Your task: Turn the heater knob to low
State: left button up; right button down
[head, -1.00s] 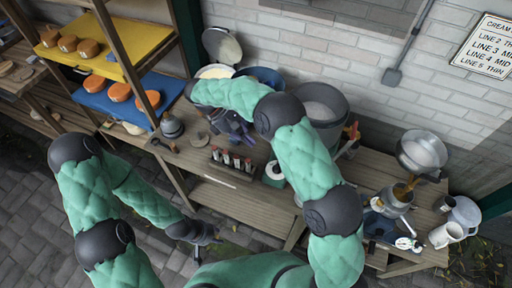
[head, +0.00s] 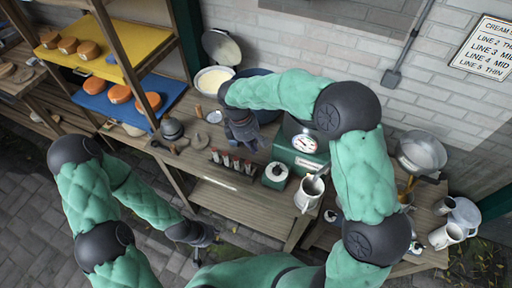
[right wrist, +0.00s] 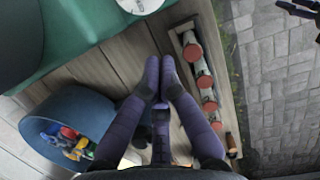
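I cannot clearly make out a heater knob. A small green box (head: 275,176) with a round white top stands at the table's front edge. Behind it is a larger green unit with a round white dial (head: 304,143). In the right wrist view a green surface (right wrist: 105,50) with part of a white disc (right wrist: 142,4) shows at the top. My right gripper (head: 245,138) hangs over the table, left of the green unit. In its wrist view the fingertips (right wrist: 160,65) are together with nothing seen between them. My left gripper (head: 203,237) is low, before the table; its fingers are unclear.
A rack of red-topped tubes (head: 232,162) lies beside the small box. A blue pot (right wrist: 35,125) holding coloured pieces stands near my right gripper. A white jug (head: 309,192) stands right of the box. A cream-filled bowl (head: 213,80) stands at the back.

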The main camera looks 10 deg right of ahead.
aim_at(277, 169)
jog(key=b+x, duration=0.1)
jog(key=x, duration=0.6)
jog(key=shift+s+d+f, duration=0.15)
jog(key=shift+d+f, duration=0.1)
jog(key=shift+f, duration=0.1)
jog(key=shift+s+d+r+b, duration=0.15)
jog(key=shift+s+d, duration=0.1)
jog(key=shift+d, duration=0.3)
jog(key=shift+s+d+b, duration=0.15)
jog(key=shift+s+d, duration=0.15)
jog(key=shift+d, duration=0.2)
jog(key=shift+s+d, duration=0.3)
jog(key=shift+d, duration=0.25)
